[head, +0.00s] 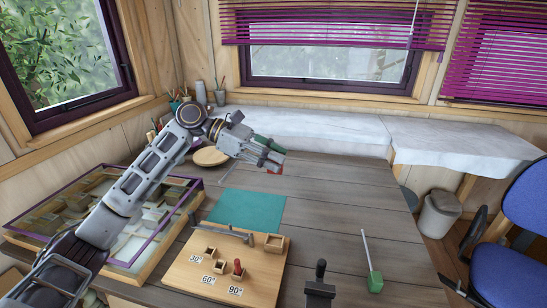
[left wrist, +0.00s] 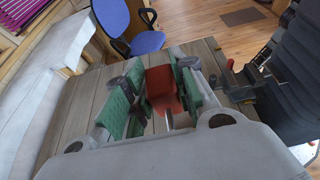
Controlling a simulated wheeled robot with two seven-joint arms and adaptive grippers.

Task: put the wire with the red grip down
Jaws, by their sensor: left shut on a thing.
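My left gripper (head: 270,156) is shut on the wire's red grip (head: 277,169) and holds it over the far part of the table. In the left wrist view the red grip (left wrist: 164,88) sits between the green finger pads, and a short piece of pale wire shows at its near end. My right gripper is not in view.
A teal mat (head: 247,211) lies nearer than the gripper. A wooden board (head: 215,275) with labelled blocks holds a small red piece (head: 238,267). A green-grip tool (head: 375,281) and a black-handled object (head: 320,287) are at the front.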

